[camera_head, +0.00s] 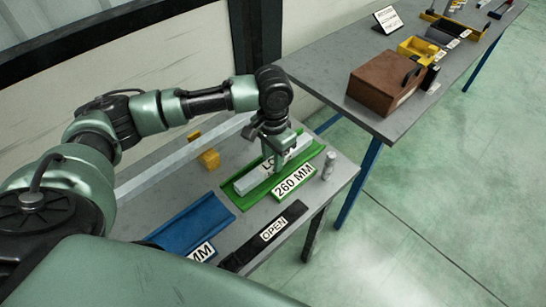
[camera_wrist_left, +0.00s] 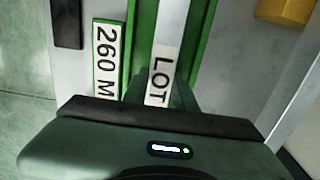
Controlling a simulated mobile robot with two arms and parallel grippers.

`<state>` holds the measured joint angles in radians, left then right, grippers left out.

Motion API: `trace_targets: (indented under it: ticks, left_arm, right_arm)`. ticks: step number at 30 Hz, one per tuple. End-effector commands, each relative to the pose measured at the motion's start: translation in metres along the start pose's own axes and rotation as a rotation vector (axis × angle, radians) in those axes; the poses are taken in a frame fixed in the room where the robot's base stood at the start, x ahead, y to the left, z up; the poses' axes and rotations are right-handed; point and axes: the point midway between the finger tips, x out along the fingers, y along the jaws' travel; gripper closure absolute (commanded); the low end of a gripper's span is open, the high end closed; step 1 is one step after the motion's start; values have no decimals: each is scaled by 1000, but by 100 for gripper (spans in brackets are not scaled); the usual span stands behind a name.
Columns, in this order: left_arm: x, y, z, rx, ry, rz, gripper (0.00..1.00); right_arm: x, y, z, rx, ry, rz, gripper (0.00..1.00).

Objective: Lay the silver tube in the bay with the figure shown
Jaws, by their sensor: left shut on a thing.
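The silver tube (camera_head: 252,180) is a pale square bar with a label reading "LO..." and partly hidden by the gripper. In the wrist view the tube (camera_wrist_left: 171,25) bears the label "LOT". It is in line with the green bay (camera_head: 236,198), whose plate (camera_head: 294,184) reads "260 MM"; I cannot tell whether it touches the bay floor. My left gripper (camera_head: 272,165) points down and is shut on the tube. In the wrist view the green bay (camera_wrist_left: 204,45) shows on both sides of the tube. My right gripper is not in view.
A blue bay (camera_head: 192,225) with a plate ending "MM" and a black piece labelled "OPEN" (camera_head: 262,238) lie nearer. A small silver cylinder (camera_head: 329,166) stands right of the green bay. A long pale rail (camera_head: 165,172) and yellow block (camera_head: 209,159) are behind. A second table holds a brown box (camera_head: 380,85).

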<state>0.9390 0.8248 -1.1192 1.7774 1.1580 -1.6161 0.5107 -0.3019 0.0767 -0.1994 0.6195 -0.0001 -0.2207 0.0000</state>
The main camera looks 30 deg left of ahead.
Motion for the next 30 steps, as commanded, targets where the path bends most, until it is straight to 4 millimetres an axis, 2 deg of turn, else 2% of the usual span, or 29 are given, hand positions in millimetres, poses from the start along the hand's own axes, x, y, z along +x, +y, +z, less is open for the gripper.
trace_targets:
  ticks: [5,6,7,8,17,20,23,30]
  left_arm:
    - [1,0,0,0,1,1,100]
    - [2,0,0,0,0,0,62]
    - [2,0,0,0,0,0,54]
    - [2,0,0,0,0,0,51]
    - [1,0,0,0,1,0,51]
    - [-5,0,-1,1,3,0,51]
    - [-19,0,-2,0,5,0,51]
    - [-71,0,-2,0,5,0,51]
  right_arm:
    - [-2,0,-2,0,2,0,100]
    - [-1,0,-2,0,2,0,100]
    - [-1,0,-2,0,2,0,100]
    - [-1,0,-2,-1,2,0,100]
    - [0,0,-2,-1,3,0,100]
    - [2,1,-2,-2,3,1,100]
    - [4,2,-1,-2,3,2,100]
    - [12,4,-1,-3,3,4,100]
